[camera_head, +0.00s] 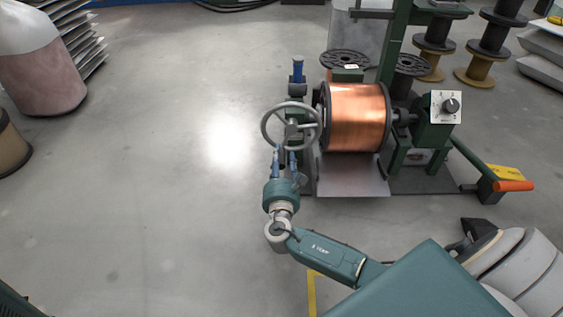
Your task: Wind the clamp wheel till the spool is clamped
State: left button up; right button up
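The clamp wheel (264,127) is a grey spoked handwheel at the left side of the green winding stand. The copper spool (356,117) sits just right of it, between dark flanges, with the stand's parts on both sides. Whether the clamp touches the spool is not clear. The fingers appear a little apart. It is too small to tell whether they close on the rim.
A control box with a black knob (451,106) stands right of the spool. An orange-ended lever (513,186) sticks out at the right. Empty dark spools (488,45) stand behind. The floor to the left is clear, up to a wrapped roll (42,78).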

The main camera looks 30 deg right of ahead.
jog(key=shift+w+d, duration=0.1)
jog(key=shift+w, duration=0.05)
jog(key=shift+c, duration=0.3)
grip_shut()
jog(key=shift+r, duration=0.1)
